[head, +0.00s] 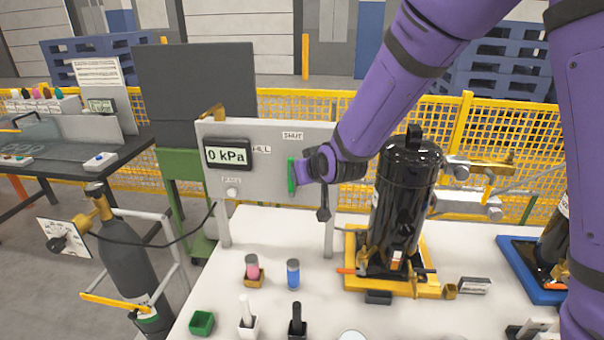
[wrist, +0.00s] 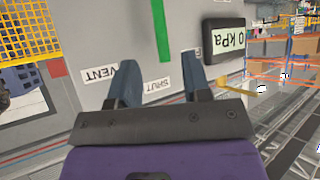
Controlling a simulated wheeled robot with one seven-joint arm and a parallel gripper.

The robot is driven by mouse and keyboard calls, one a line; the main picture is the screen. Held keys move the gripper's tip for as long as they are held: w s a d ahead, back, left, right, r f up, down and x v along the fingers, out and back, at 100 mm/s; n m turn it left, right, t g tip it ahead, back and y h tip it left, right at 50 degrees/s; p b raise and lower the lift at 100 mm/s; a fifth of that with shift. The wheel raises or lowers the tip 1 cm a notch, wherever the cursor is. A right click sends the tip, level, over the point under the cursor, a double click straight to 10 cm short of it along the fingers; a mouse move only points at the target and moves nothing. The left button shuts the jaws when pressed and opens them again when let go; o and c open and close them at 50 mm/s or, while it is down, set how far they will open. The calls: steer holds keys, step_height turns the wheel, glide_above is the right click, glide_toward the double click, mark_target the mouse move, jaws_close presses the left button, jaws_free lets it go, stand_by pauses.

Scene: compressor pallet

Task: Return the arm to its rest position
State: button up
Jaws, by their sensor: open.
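My purple arm reaches in from the upper right of the head view. My gripper (head: 306,172) is in front of the grey panel (head: 268,192), beside the green lever (head: 291,176). In the wrist view my gripper (wrist: 160,88) has its two fingers spread apart, with nothing between them. The green lever (wrist: 162,30) shows just beyond the fingertips, and I cannot tell whether a finger touches it. The gauge display (head: 228,155) on the panel reads 0 kPa. Labels SHUT (head: 292,136) and VENT (wrist: 100,76) are on the panel.
A black compressor (head: 405,200) stands on a yellow pallet (head: 432,284) right of the panel, close below my arm. Small cups, including a blue one (head: 293,275), and a green box (head: 202,323) stand on the white table (head: 250,219). A gas cylinder (head: 130,258) stands at left.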

steer(key=s+d+r+m+g+h, duration=0.2)
steer(key=s+d+r, duration=1.15)
steer(key=d, duration=0.25)
steer(key=s+d+r+m+g+h, duration=0.1)
steer(key=s+d, duration=0.4)
steer(key=s, duration=0.5)
steer(key=s+d+r+m+g+h, duration=0.1)
steer(key=s+d+r+g, duration=0.1)
steer(key=s+d, duration=0.3)
steer(key=s, duration=0.4)
steer(key=shift+s+r+m, duration=0.3)
steer(key=shift+s, duration=0.05)
